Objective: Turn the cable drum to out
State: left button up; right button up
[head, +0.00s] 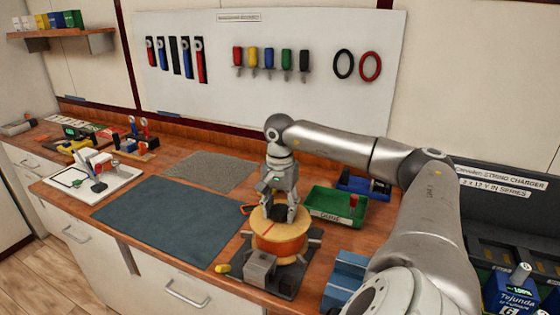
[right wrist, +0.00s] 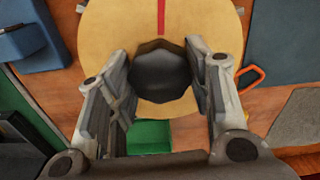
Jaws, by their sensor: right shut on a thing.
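The cable drum (head: 278,243) stands on a dark base plate near the front edge of the bench, with an orange band round its side. In the right wrist view its round tan top (right wrist: 220,25) carries a red line running from the rim toward the centre. A dark grey knob (right wrist: 163,75) stands on the top. My right gripper (head: 280,212) reaches down onto the drum from above. In the right wrist view its fingers (right wrist: 165,85) are closed on both sides of the knob. No "out" marking is readable. My left gripper is not in view.
A green bin (head: 335,208) stands just behind and right of the drum, with a blue bin (head: 362,184) behind it. A grey block (head: 260,268) sits in front of the drum. A yellow piece (head: 223,268) lies left. The dark mat (head: 170,220) is bare.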

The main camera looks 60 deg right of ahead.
jog(key=shift+d+r+n, duration=0.1)
jog(key=shift+n, duration=0.7)
jog(key=o, duration=1.4)
jog(key=shift+o, duration=0.2)
notch_tip(320, 180, up, 12)
